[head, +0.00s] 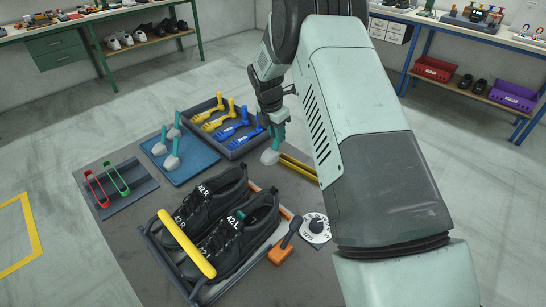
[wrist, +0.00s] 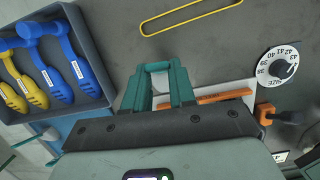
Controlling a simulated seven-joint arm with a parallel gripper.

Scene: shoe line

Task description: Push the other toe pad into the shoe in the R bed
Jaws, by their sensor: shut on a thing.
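My gripper (head: 277,132) is shut on a toe pad with a pale rounded end (head: 270,156), held right of the tool tray. In the wrist view, the teal fingers (wrist: 160,85) have a pale piece between them; the pad's lower end is hidden there. A black shoe marked 42 R (head: 197,205) lies left of one marked 42 L (head: 238,235), both in a grey bed frame (head: 155,250). A small teal piece (head: 240,215) shows at the 42 L shoe. Several teal-handled toe pads (head: 173,161) stand on a blue mat (head: 195,167). My gripper is behind and right of the shoes.
A yellow bar (head: 187,245) lies across the shoes' lower-left ends. A grey tray (head: 220,103) holds yellow and blue tools. Red and green loops (head: 97,188) lie left. A size dial (head: 316,228), an orange-based handle (head: 283,252) and a yellow loop (head: 298,168) are right.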

